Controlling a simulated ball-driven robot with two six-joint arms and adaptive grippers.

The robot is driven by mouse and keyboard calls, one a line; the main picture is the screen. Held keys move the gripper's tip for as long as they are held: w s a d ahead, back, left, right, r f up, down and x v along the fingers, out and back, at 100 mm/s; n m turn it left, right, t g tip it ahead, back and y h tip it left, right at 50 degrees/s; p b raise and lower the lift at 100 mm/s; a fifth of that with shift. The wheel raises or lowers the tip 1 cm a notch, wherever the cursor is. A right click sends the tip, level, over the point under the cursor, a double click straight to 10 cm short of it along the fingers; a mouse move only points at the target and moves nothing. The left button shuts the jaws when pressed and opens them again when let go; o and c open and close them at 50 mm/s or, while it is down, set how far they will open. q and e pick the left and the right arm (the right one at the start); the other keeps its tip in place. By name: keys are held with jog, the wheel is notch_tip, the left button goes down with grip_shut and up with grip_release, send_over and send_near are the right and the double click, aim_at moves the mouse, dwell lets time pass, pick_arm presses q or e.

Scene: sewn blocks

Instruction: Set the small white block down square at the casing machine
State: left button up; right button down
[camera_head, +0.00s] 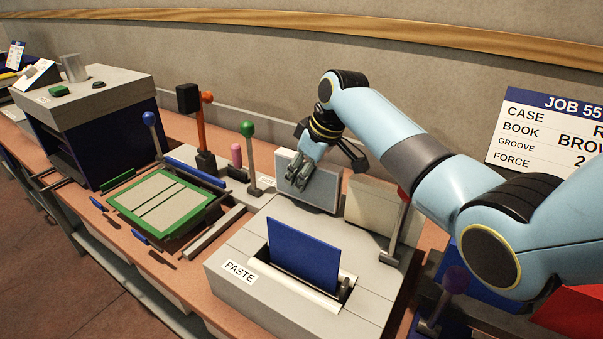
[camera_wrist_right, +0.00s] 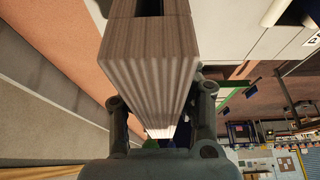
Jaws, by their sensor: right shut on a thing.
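My right gripper (camera_head: 300,178) hangs from its arm behind the blue board, in front of an upright pale grey slab (camera_head: 325,190). In the right wrist view its two fingers (camera_wrist_right: 162,118) are shut on a pale block (camera_wrist_right: 152,65), which shows a ridged face and has a dark opening at its far end. In the head view I cannot tell whether the grey slab is this held block. The grey machine (camera_head: 222,290) labelled PASTE stands in front, with a blue board (camera_head: 305,252) upright in its slot. My left gripper is not in view.
A cream slab (camera_head: 370,205) stands right of the grey slab, beside a red-knobbed lever. A green-framed press bed (camera_head: 160,205) and levers with orange, green and blue parts stand to the left. A job sign (camera_head: 550,130) is at the right.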

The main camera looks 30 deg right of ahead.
jog(key=shift+f, duration=0.25)
dwell(0.6)
jog(key=c, duration=1)
grip_release()
jog(key=v, duration=1)
jog(key=shift+s+d+r, duration=0.1)
jog(key=shift+s+r, duration=0.1)
jog(key=shift+r, duration=0.15)
jog(key=shift+s+r, duration=0.2)
jog(key=shift+r, duration=0.3)
